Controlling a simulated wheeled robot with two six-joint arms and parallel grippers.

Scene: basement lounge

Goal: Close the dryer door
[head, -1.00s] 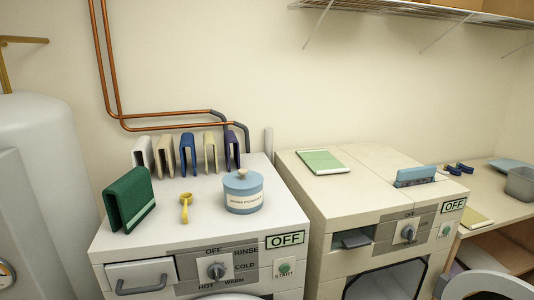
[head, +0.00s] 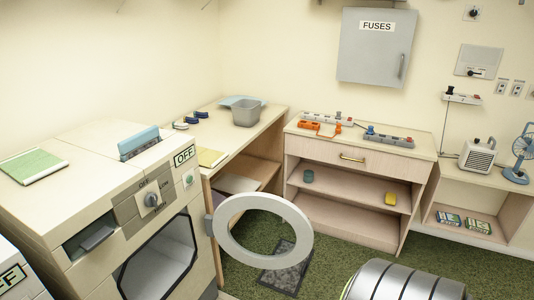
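The dryer (head: 90,190) is the cream machine at the left of the head view, with a dial and an OFF label on its front. Its round door (head: 290,248) is a white ring standing open, swung out to the right on a hinge at the right side of the opening. The dark dryer opening (head: 160,262) is uncovered. Neither of my grippers shows in the view.
A wooden table (head: 262,128) with a grey bin (head: 246,113) stands right of the dryer. A low shelf unit (head: 345,222) and a fuse box (head: 376,48) are behind. A ribbed metal cylinder (head: 405,284) is at the bottom right. Green carpet (head: 345,255) lies beyond the door.

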